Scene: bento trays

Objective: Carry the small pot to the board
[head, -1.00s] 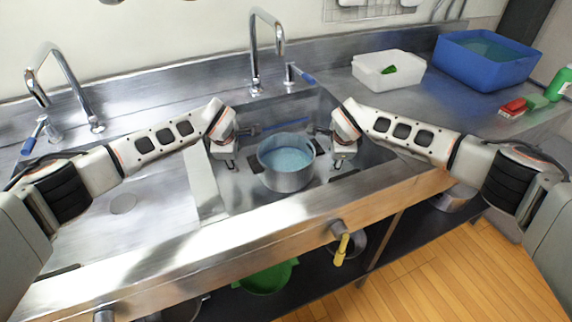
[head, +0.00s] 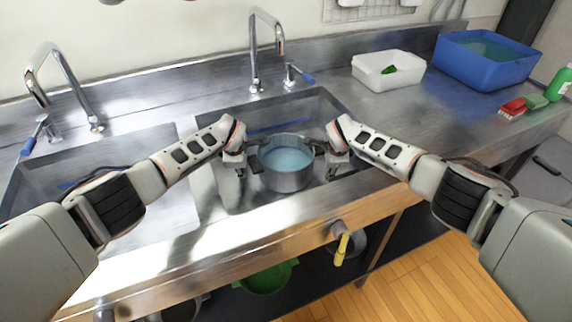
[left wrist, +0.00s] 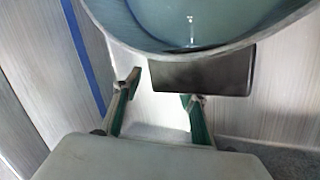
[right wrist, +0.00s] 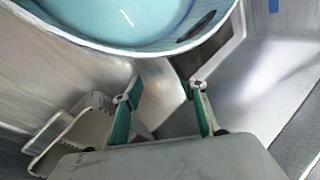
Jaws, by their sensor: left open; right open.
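The small pot (head: 287,182) is silver with a pale blue inside and stands upright in the sink basin. My left gripper (head: 240,175) is open at the pot's left side. In the left wrist view its fingertips (left wrist: 163,88) lie close to a dark handle (left wrist: 205,76) below the pot's rim; I cannot tell if they touch it. My right gripper (head: 333,173) is open at the right side. In the right wrist view its fingertips (right wrist: 164,90) are below the pot's rim, with a dark handle (right wrist: 207,52) beyond. I cannot make out a board for certain.
The sink wall (head: 335,105) surrounds the pot, with a tap (head: 254,50) behind. On the right counter stand a white tub (head: 370,76), a blue tub (head: 480,72), a red brush (head: 512,107) and a green sponge (head: 535,102). The counter before the tubs is clear.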

